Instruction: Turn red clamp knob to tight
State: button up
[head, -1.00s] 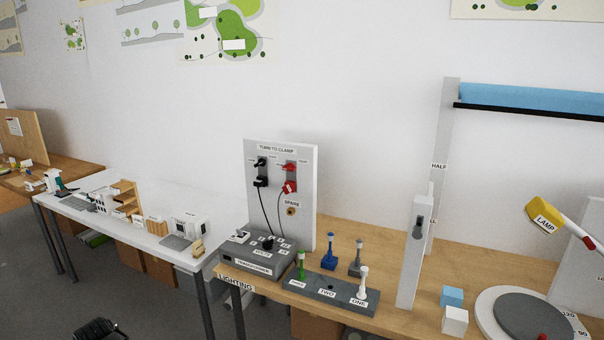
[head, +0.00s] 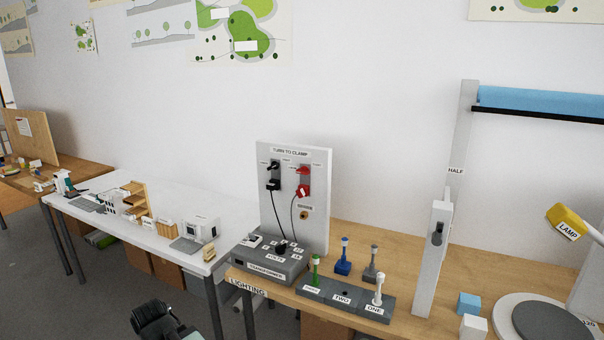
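The red clamp knob (head: 303,170) is on the upright grey "TURN TO CLAMP" panel (head: 318,226), at the upper right of the panel. A red plug (head: 302,191) with a cable sits just below it. A black knob (head: 272,165) and a black plug (head: 272,184) are to their left. The small lettering beside the knobs is too small to read surely, so I cannot tell the red knob's setting. My gripper (head: 160,318) shows as a dark shape at the bottom edge, well below and left of the panel. Its fingers cannot be made out clearly.
The grey transformer box (head: 266,270) stands before the panel on the wooden table. A base (head: 345,303) with coloured pegs is to its right. A tall post with a switch (head: 436,250) and a yellow lamp (head: 566,221) stand farther right. A white table (head: 130,215) is left.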

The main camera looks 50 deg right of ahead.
aim_at(304, 170)
jog(key=i, duration=0.95)
